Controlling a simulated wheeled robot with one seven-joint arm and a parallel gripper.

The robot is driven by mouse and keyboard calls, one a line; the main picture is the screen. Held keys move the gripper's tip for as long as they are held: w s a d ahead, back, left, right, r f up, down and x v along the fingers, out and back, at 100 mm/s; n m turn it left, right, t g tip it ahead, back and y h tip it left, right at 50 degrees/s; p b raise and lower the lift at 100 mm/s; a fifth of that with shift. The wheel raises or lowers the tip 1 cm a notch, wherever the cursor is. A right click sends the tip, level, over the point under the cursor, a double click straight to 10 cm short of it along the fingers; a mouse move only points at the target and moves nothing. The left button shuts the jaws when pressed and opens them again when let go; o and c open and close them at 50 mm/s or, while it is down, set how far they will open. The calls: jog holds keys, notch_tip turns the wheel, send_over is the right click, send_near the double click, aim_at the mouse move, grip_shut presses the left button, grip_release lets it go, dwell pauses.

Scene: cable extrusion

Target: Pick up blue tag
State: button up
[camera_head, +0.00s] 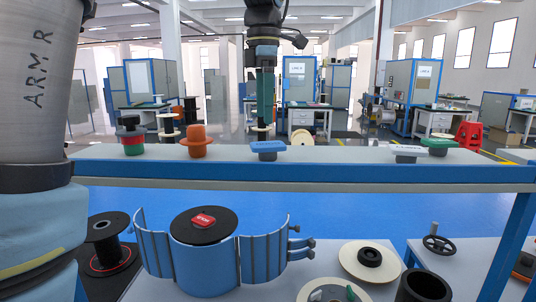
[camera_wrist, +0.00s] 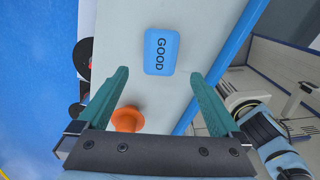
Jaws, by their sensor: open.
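The blue tag (camera_head: 268,148) sits on the grey shelf, right of the orange piece, in the head view. In the wrist view the blue tag (camera_wrist: 161,51) shows its top face with the word GOOD, lying beyond the fingertips and between their lines. My gripper (camera_head: 262,125) hangs just above the blue tag in the head view. Its two green fingers are spread wide and empty in the wrist view (camera_wrist: 160,74). Nothing touches the tag that I can see.
The shelf (camera_head: 330,155) also holds an orange piece (camera_head: 196,142), a black, red and green stack (camera_head: 132,137), a white tag (camera_head: 406,151) and a green tag (camera_head: 439,145). Below are a blue drum (camera_head: 205,262) with a red tag (camera_head: 203,220) on top and several spools.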

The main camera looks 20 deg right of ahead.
aim_at(263, 144)
jog(key=shift+a+f+p, duration=0.1)
jog(key=shift+f+p, duration=1.1)
jog(key=shift+f, duration=3.2)
jog(key=c, duration=1.4)
